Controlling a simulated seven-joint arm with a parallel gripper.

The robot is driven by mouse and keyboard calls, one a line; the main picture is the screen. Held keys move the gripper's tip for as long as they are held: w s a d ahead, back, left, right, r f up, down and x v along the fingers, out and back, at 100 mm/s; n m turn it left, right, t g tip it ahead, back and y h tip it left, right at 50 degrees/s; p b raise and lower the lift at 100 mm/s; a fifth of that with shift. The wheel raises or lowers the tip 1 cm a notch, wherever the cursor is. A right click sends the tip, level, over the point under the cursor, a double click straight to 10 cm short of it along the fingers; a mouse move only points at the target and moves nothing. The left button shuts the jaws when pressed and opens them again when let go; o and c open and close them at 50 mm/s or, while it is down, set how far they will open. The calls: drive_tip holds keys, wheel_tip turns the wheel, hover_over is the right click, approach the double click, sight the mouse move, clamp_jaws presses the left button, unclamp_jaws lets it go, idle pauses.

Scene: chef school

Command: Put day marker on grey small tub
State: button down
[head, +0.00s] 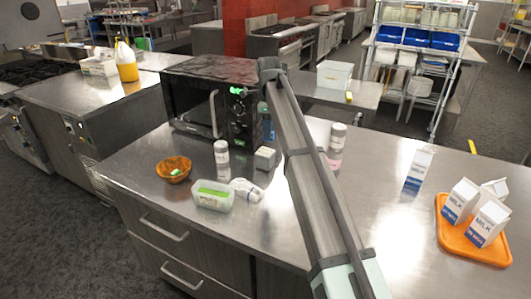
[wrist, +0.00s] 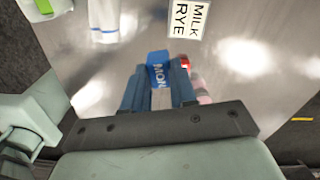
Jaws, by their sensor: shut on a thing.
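In the wrist view my gripper (wrist: 159,84) is shut on a blue day marker (wrist: 158,68) with white letters that read like MON. The marker is between the two fingers, above the steel counter. A small pale grey, see-through tub (head: 211,203) with a green label lies left of the arm on the counter. A green patch (wrist: 44,6) at the wrist view's top left corner may be its label.
A black microwave (head: 200,100) is behind. Milk cartons (head: 488,222) stand on an orange tray (head: 470,247) at right. A MILK RYE card (wrist: 189,18) shows in the wrist view.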

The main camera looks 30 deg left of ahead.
drive_tip(key=r+m, duration=0.2)
hover_over(265, 152)
drive_tip(key=shift+m, duration=0.4)
drive_tip(key=shift+w+f, duration=0.2)
drive_tip(key=shift+f, duration=5.05)
drive_tip(key=shift+f, duration=0.15)
drive_tip(key=c, duration=0.9)
unclamp_jaws()
wheel_tip(265, 152, up, 12)
